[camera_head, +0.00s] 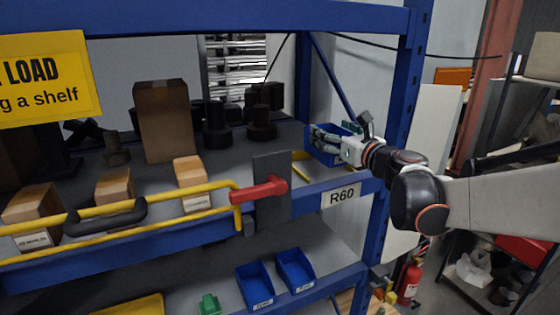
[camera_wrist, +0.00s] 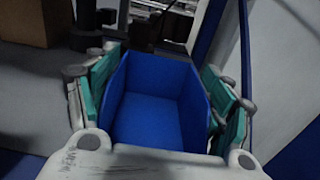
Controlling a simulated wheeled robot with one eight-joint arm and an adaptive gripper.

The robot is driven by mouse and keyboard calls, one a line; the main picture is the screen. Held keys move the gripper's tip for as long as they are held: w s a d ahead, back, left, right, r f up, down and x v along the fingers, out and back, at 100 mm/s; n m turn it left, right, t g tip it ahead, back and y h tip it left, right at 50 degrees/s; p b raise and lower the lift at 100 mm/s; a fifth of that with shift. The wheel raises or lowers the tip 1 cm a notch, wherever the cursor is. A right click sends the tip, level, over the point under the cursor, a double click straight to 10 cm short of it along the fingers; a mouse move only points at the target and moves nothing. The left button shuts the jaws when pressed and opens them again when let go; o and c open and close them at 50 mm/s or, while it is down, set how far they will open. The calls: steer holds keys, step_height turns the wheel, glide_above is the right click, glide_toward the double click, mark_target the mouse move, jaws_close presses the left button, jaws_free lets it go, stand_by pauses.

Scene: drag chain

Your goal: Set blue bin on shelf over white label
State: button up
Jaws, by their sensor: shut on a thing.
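A blue bin (camera_head: 322,150) is in my gripper at the right end of the upper shelf in the head view. In the wrist view the same bin (camera_wrist: 150,112) lies between the green-padded fingers, open side facing the camera, and looks empty. My gripper (camera_wrist: 158,92) is shut on its two sides; it also shows in the head view (camera_head: 330,140). The white label (camera_head: 341,195) reading R60 is on the blue shelf beam, below the bin in the picture. The grey upper shelf (camera_head: 235,158) runs behind the beam. I cannot tell whether the bin touches the shelf.
A yellow rail (camera_head: 150,205) with a red handle (camera_head: 258,190) lies left of the label. Cardboard boxes (camera_head: 163,120) and black parts (camera_head: 217,125) stand on the shelf. A blue upright (camera_head: 404,80) is close right of the bin. Two blue bins (camera_head: 294,270) sit on the lower shelf.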

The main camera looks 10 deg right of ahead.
steer(key=shift+w+f+b, duration=0.15)
steer(key=shift+f+b, duration=1.55)
steer(key=shift+f, duration=1.25)
steer(key=shift+r, duration=0.1)
steer(key=o, duration=1.1)
